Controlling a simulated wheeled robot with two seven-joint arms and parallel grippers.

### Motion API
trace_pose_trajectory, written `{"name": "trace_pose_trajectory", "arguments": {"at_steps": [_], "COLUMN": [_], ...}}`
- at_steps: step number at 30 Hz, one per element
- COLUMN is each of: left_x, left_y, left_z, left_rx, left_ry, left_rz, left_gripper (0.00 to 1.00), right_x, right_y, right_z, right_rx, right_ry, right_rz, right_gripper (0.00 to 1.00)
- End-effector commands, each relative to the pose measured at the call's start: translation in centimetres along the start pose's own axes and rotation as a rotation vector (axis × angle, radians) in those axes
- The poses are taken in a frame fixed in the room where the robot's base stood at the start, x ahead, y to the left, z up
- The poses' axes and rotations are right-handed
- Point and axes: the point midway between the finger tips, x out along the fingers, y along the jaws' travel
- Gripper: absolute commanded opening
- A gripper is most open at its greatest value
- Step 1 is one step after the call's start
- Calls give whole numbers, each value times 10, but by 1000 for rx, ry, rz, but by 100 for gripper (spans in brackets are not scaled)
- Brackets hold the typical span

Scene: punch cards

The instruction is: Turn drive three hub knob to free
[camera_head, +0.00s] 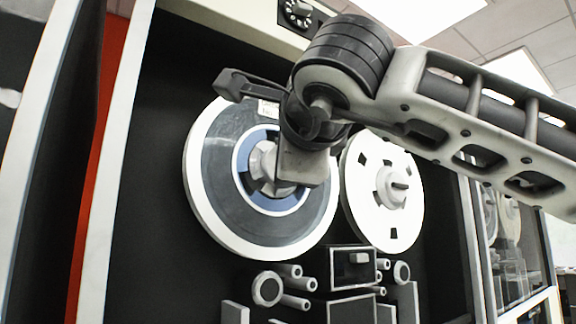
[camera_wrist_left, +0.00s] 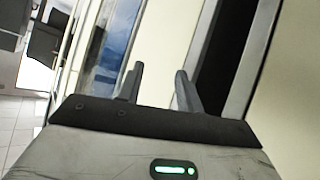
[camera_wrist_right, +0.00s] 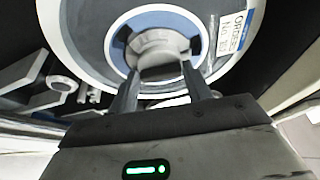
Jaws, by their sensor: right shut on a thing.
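The hub knob (camera_wrist_right: 158,52) is a light grey lobed knob at the centre of a tape reel (camera_head: 212,205) with a dark face, white rim and blue hub ring. My right gripper (camera_wrist_right: 160,78) is shut on the knob, one finger on each side of it. In the head view the knob (camera_head: 262,168) is partly hidden behind my right gripper (camera_head: 280,175). My left gripper (camera_wrist_left: 158,82) is open and empty, pointing toward a cream panel; it is not in the head view. I cannot read the knob's setting.
A white reel (camera_head: 382,200) with its own hub stands to the right. Below are rollers (camera_head: 267,288) and a dark head block (camera_head: 352,268). A white cabinet frame (camera_head: 118,170) edges the left. A labelled sticker (camera_wrist_right: 230,34) is on the gripped reel.

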Motion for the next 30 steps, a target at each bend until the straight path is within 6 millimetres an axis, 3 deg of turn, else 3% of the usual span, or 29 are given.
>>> {"name": "trace_pose_trajectory", "arguments": {"at_steps": [9,24,25,26,27,30], "left_x": [1,0,0,0,0,1], "left_y": [0,0,0,0,0,0], "left_z": [4,4,4,4,4,3], "left_rx": [-10,-13,-13,-13,-13,-12], "left_ry": [5,7,7,7,8,9], "left_rz": [4,5,4,4,4,4], "left_gripper": [36,36,36,36,36,36], "right_x": [-1,-1,-1,-1,-1,0], "right_y": [2,2,2,2,2,2], "right_z": [1,1,1,1,1,1], "right_rx": [-93,-106,-105,-105,-105,-105], "right_ry": [-3,-5,-5,-5,-4,-3], "right_rz": [-40,-44,-44,-44,-44,-43], "right_gripper": [26,26,57,66,71,71]}}
